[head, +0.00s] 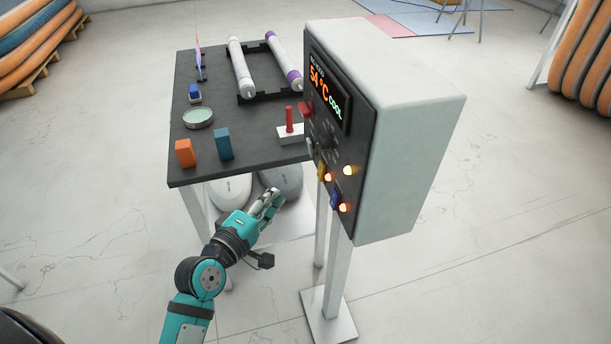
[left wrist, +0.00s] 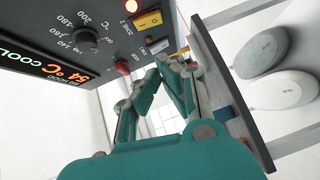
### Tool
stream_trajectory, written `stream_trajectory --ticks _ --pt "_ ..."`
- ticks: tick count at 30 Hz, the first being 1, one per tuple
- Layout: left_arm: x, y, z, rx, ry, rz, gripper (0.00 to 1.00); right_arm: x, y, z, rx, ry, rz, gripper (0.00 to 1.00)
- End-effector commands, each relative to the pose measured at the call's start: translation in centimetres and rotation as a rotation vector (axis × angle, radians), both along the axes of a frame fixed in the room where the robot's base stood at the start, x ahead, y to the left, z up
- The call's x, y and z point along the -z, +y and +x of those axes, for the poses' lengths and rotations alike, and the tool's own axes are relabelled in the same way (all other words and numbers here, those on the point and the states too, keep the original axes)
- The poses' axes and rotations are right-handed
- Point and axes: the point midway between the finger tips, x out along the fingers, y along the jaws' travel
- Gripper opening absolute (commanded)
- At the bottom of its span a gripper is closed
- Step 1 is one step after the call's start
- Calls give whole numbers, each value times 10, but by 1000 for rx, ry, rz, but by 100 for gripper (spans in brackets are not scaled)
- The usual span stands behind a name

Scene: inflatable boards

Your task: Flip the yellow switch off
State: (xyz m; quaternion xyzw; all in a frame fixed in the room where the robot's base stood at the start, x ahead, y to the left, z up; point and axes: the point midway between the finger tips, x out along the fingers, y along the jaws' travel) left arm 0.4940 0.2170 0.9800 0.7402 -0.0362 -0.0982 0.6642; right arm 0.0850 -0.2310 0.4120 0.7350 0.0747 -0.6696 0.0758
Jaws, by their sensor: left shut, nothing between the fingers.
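The yellow switch (head: 320,171) is on the front of the control box, between a grey switch and a blue switch (head: 335,199). An orange lamp (head: 327,177) glows beside it. In the left wrist view the yellow switch (left wrist: 148,20) sits near the panel's edge, beyond the fingertips. Which way it is tipped is hard to tell. My left gripper (head: 273,194) is shut and empty, in front of the panel, lower and to the left of the switch, apart from it. Its fingers (left wrist: 170,62) come together near the grey switch (left wrist: 158,46) in the left wrist view. My right gripper is not in view.
The control box (head: 422,130) stands on metal legs and its display (head: 326,88) reads 54 °C COOL. A dark table (head: 250,141) behind it holds rolls, a red-handled part (head: 289,120) and blocks.

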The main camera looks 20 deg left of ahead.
Motion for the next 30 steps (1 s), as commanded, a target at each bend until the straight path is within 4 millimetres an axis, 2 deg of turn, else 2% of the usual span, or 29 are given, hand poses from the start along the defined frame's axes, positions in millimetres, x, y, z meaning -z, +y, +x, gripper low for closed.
stream_trajectory --ticks 3,10,13,18,30 --pt "-1 -6 27 1 -2 -3 0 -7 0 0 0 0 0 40" --pt "5 -14 74 1 -2 0 0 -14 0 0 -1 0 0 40" --pt "8 -29 82 2 1 -4 0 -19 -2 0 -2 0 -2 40" --pt "11 -42 91 0 1 -1 0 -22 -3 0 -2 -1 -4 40" --pt "13 -46 94 0 1 0 0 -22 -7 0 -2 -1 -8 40"
